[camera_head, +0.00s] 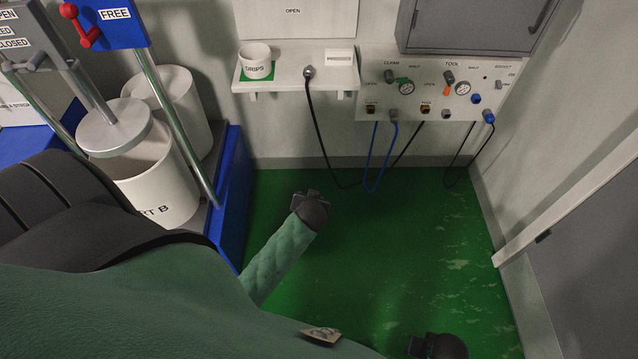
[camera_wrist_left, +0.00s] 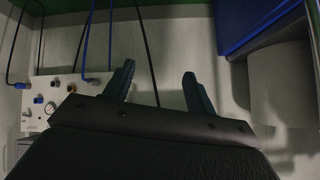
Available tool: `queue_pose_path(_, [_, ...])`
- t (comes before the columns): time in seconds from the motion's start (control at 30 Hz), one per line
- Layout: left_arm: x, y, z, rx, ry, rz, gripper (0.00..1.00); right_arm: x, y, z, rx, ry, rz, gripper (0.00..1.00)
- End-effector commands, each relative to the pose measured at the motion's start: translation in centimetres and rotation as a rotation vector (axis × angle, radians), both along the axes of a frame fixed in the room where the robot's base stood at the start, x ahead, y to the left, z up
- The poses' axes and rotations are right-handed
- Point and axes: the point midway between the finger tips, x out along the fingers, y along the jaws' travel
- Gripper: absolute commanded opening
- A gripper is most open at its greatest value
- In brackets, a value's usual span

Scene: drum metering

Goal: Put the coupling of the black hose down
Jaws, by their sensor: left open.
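The black hose (camera_head: 319,139) hangs in a loop below the wall shelf in the head view. Its grey coupling (camera_head: 308,72) is at the front edge of the shelf (camera_head: 290,84), and the other end runs up to the wall panel. My left gripper (camera_head: 312,195) is below and in front of the shelf, apart from the coupling. In the left wrist view its two fingers (camera_wrist_left: 158,80) are spread with nothing between them. My right gripper (camera_head: 436,346) shows only in part at the bottom edge; its fingers are not clear.
A white cup (camera_head: 256,61) stands on a green patch at the shelf's left. The wall panel (camera_head: 400,56) carries valves, gauges and a blue hose (camera_head: 389,150). White drums (camera_head: 155,180) on a blue-sided platform (camera_head: 232,185) stand at left. The green floor (camera_head: 400,240) is mostly clear.

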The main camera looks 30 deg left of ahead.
Motion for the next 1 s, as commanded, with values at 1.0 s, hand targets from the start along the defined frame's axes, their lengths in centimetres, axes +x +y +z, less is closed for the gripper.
queue_pose_path(1.0, [-23.1, -16.7, -6.5, -0.308, 0.637, -0.477, 0.56, 0.0, 0.0, 0.0, 0.0, -0.001, 0.0, 0.36])
